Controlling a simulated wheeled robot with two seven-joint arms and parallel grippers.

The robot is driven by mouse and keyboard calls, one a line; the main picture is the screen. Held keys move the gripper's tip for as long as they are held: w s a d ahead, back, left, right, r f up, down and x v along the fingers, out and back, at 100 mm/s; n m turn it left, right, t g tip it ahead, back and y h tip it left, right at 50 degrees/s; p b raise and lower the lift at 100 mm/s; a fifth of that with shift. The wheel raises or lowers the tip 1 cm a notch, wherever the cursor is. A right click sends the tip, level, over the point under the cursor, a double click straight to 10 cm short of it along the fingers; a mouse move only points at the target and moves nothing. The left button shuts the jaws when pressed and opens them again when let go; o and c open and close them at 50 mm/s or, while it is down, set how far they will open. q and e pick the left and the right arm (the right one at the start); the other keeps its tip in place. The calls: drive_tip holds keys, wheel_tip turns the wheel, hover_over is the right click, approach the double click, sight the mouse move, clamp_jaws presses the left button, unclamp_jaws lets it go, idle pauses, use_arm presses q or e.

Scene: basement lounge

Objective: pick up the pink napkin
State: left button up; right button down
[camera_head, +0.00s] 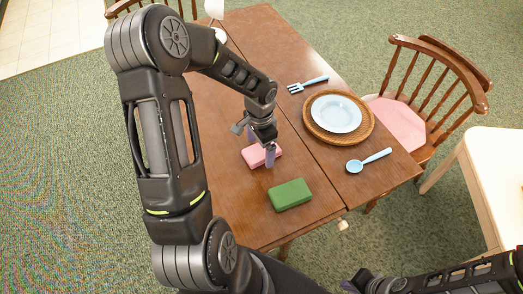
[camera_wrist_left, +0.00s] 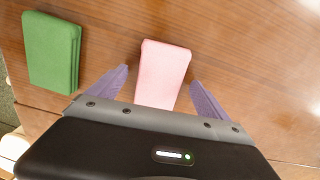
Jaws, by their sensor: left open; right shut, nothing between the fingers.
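The pink napkin (camera_head: 256,155) is a folded block lying on the wooden table, left of the plate in the head view. In the left wrist view the pink napkin (camera_wrist_left: 164,72) lies between and just beyond the two purple fingertips. My left gripper (camera_head: 261,146) is open above the napkin, its fingers on either side. In the left wrist view my left gripper (camera_wrist_left: 158,90) shows spread fingers, with the near end of the napkin hidden by the gripper body. My right gripper (camera_head: 362,284) is partly in view at the bottom edge, away from the table top.
A green folded napkin (camera_head: 290,195) lies near the pink one, also in the left wrist view (camera_wrist_left: 50,52). A chair (camera_head: 420,95) stands right.

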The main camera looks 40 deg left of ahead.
sight(261, 151)
use_arm(q)
drive_tip(key=shift+f, duration=0.3)
idle(0.4)
drive_tip(key=c, duration=1.4)
drive_tip(key=shift+c, duration=0.2)
wheel_tip(261, 151, up, 10)
drive_tip(key=shift+b, duration=0.3)
